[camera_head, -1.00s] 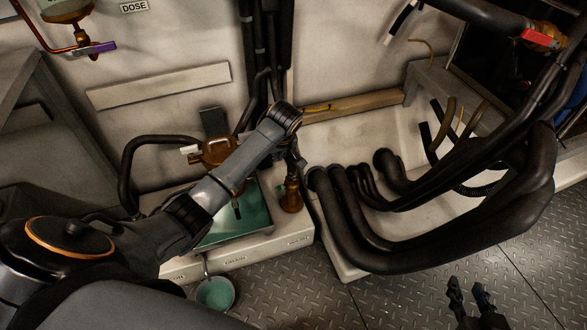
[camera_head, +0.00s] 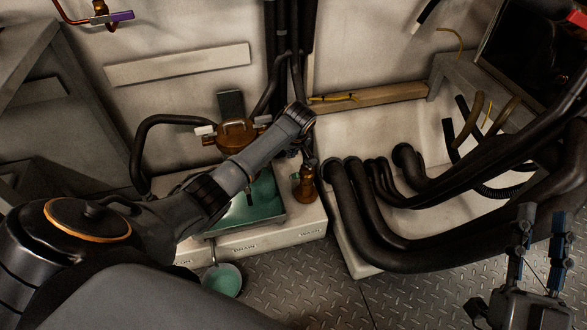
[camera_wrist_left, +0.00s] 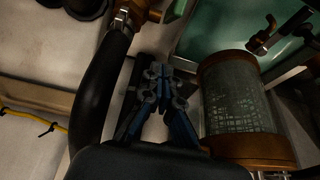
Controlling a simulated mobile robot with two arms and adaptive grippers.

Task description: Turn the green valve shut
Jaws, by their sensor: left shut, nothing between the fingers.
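I cannot make out a green valve handle in either view. My left gripper (camera_wrist_left: 157,75) is shut and empty, between a black hose (camera_wrist_left: 98,92) and a mesh-patterned cylinder with copper ends (camera_wrist_left: 232,95). In the head view its fingers are mostly hidden below my wrist, near a brass fitting (camera_head: 305,182). My right gripper (camera_head: 541,215) is at the lower right, fingers apart and empty, in front of thick black pipes.
Thick black pipes (camera_head: 375,235) curve across the right. A copper-coloured body (camera_head: 234,135) stands behind the tray. A small bowl of green liquid (camera_head: 222,280) sits by the base. A purple handle (camera_head: 121,16) is at upper left. Metal floor (camera_head: 310,275) is clear in front.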

